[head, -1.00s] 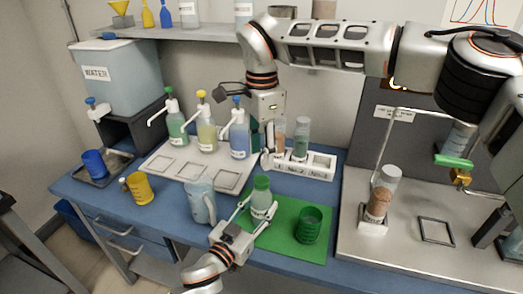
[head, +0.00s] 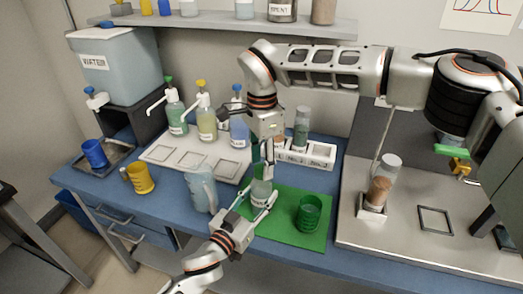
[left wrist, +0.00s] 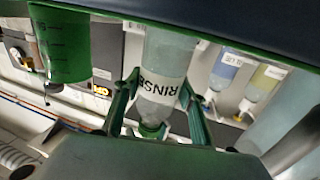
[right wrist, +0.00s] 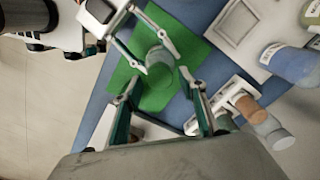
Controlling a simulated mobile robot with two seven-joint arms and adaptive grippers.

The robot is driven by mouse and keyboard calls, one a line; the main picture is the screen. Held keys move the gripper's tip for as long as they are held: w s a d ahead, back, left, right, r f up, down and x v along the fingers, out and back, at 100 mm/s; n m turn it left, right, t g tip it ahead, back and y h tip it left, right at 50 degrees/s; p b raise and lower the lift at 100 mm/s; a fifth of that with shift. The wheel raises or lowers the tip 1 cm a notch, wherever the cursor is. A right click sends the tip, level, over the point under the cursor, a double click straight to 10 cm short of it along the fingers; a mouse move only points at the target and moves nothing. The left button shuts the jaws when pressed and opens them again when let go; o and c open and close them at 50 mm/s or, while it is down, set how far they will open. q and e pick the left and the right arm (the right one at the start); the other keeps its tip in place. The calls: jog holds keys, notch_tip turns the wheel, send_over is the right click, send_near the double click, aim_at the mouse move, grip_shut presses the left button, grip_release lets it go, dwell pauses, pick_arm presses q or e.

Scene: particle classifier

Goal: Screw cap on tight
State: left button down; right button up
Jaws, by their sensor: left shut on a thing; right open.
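The RINSE bottle (head: 261,191) stands upright on the green mat (head: 290,238); its label also shows in the left wrist view (left wrist: 160,85). My left gripper (head: 259,203) is shut around the bottle's body from the front, with a finger on each side. The green cap (left wrist: 151,130) is on the bottle's neck; whether it is tight cannot be told. My right gripper (head: 263,160) points down just above the bottle, its fingers open. The right wrist view shows the cap (right wrist: 160,62) from above, beyond the open fingers, with left gripper fingers beside it. The right gripper hides the cap in the head view.
A green cup (head: 309,213) stands right of the bottle on the mat. A clear jug (head: 201,189) stands close on the left. Behind are a tube rack (head: 312,157) and pump bottles (head: 206,122). A tube in a holder (head: 372,206) stands on the right bench.

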jog(key=shift+f, duration=0.5)
jog(key=c, duration=1.2)
jog(key=shift+o, duration=0.2)
jog(key=m, duration=0.5)
jog(key=shift+m, duration=0.3)
jog(key=m, duration=1.9)
jog(key=o, duration=1.3)
